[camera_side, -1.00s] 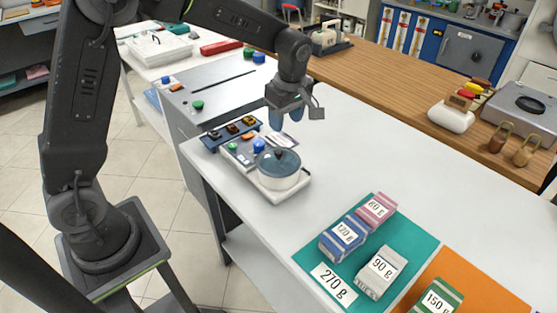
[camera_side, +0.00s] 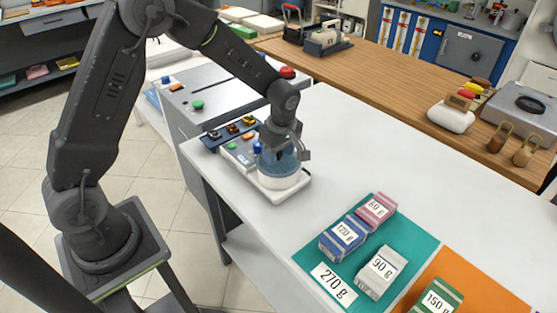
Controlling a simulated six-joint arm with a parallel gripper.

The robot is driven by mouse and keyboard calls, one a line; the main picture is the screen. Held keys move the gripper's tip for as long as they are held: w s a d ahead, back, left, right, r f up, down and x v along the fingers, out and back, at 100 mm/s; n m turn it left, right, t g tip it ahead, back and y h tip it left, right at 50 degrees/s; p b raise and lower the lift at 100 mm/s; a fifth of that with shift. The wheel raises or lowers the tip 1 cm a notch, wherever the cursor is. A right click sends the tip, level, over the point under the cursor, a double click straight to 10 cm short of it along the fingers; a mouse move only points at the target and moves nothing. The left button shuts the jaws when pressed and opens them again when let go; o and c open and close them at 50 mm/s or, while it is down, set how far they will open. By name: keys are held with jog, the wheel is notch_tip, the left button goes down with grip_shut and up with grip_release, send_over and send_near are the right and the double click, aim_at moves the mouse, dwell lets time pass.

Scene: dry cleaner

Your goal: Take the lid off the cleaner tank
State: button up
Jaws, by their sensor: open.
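The cleaner tank (camera_side: 281,184) is a round white tub at the right end of a light control unit with coloured knobs, on the white table. Its bluish, see-through lid (camera_side: 267,167) sits on top. My gripper (camera_side: 279,162) points down at the lid, with its bluish fingers open around the lid's middle. The fingers and wrist hide the lid's knob. I cannot tell whether the fingers touch the lid.
A dark tray (camera_side: 232,130) with several small coloured items lies behind the unit. Labelled weight packs (camera_side: 343,236) stand on a teal mat (camera_side: 314,243) in front. The white table right of the tank is clear.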

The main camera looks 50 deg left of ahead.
jog(key=shift+c, duration=0.4)
grip_shut()
